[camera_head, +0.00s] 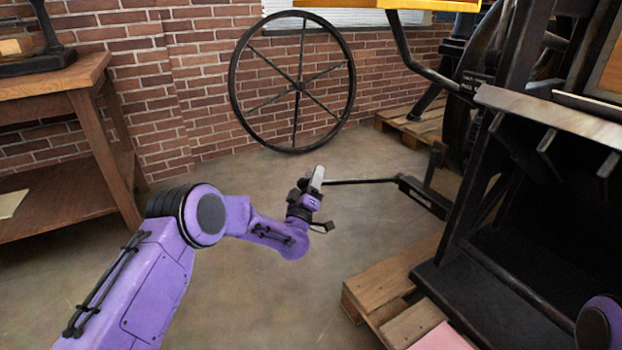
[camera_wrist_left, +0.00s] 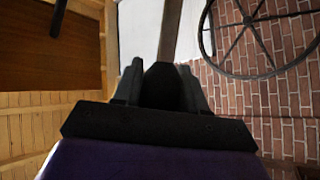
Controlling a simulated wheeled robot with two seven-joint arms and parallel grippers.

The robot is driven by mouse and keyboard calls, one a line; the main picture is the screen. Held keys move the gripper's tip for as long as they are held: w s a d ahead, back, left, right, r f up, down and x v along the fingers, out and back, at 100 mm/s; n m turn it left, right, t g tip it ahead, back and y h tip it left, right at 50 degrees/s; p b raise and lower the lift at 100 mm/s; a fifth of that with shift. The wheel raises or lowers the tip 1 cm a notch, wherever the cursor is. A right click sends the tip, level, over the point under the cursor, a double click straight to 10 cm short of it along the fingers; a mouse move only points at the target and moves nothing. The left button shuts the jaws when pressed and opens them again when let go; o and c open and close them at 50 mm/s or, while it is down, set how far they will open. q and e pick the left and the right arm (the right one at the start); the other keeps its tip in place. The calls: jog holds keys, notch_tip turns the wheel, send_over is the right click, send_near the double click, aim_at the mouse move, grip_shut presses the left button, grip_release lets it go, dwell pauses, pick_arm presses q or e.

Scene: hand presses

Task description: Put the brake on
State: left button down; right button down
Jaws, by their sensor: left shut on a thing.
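The brake lever looks to be the thin dark rod (camera_head: 360,181) that sticks out to the left from a black bracket (camera_head: 425,196) at the foot of the press. My left gripper (camera_head: 316,180) is at the rod's free left end and is shut on it. In the left wrist view, the two fingers (camera_wrist_left: 162,88) stand either side of a dark piece, with a grey-brown bar (camera_wrist_left: 170,30) running up from it. The held end is mostly hidden by the fingers. My right gripper is out of view; only a purple part of my right arm shows at the lower right.
The black press (camera_head: 500,185) fills the right side, beside a wooden pallet (camera_head: 385,290). A large spoked wheel (camera_head: 237,95) leans on the brick wall behind. A wooden table (camera_head: 85,80) stands at left. The concrete floor around the left gripper is clear.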

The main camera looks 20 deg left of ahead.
pick_arm(q)
jog(key=shift+s+f, duration=0.15)
jog(key=shift+f, duration=0.35)
jog(key=c, duration=0.7)
grip_release()
jog(key=shift+a+f, duration=0.1)
jog(key=shift+r, duration=0.2)
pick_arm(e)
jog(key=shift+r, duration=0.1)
pick_arm(q)
jog(key=p+v, duration=0.3)
jog(key=v, duration=0.7)
jog(key=shift+s, duration=0.2)
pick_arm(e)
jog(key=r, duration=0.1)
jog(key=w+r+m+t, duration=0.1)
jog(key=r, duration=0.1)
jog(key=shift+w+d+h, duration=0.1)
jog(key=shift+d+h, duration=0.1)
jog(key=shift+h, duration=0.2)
pick_arm(q)
jog(key=shift+f, duration=0.1)
